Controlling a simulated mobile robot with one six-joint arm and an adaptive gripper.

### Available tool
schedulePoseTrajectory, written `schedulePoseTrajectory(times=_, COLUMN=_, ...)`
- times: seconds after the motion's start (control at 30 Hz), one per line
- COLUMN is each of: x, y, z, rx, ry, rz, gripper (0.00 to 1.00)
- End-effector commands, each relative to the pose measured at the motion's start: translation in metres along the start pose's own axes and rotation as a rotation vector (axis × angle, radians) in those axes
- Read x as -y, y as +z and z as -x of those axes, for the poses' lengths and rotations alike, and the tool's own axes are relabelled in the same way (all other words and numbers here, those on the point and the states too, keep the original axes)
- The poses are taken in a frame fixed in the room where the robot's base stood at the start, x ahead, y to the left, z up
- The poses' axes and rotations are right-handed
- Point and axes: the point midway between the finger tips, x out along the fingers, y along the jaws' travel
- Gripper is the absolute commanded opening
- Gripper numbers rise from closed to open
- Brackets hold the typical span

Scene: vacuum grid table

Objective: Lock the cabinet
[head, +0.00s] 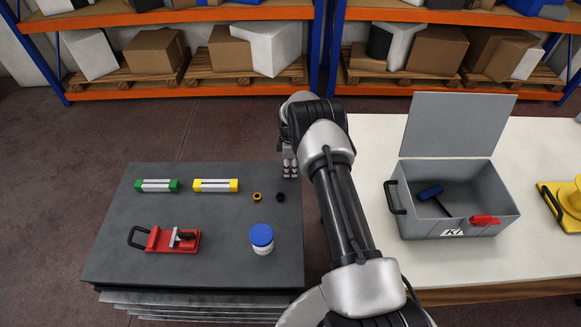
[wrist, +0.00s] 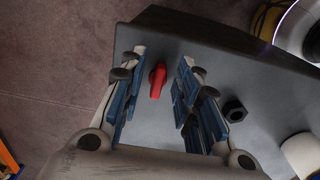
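A small red knob (wrist: 157,82) stands near the far edge of a dark grey table top (wrist: 165,125) in the wrist view. My gripper (wrist: 158,85) is open, with one blue-padded finger on each side of the knob and gaps visible on both sides. In the head view my gripper (head: 290,170) is over the far right corner of the dark grey table (head: 200,270), where the arm largely hides the knob. No cabinet with a door can be made out in either view.
A black nut (wrist: 235,110) lies right of my fingers. The dark table also holds a green-ended bar (head: 157,186), yellow-ended bar (head: 215,186), red clamp (head: 172,240) and blue-lidded jar (head: 262,239). An open grey toolbox (head: 450,205) stands on the white table (head: 375,150).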

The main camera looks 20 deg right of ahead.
Motion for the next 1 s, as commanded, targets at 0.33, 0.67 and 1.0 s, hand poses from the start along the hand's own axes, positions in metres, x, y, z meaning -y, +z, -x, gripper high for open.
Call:
schedulePoseTrajectory(times=0.33, x=0.0001, y=0.0, z=0.0002, rx=0.0, ry=0.0, rz=0.0, gripper=0.19)
schedulePoseTrajectory(times=0.67, x=0.0003, y=0.0, z=0.0002, rx=0.0, ry=-0.001, rz=0.0, gripper=0.0)
schedulePoseTrajectory(times=1.0, x=0.0005, y=0.0, z=-0.0001, rx=0.0, ry=-0.001, rz=-0.008, gripper=0.0)
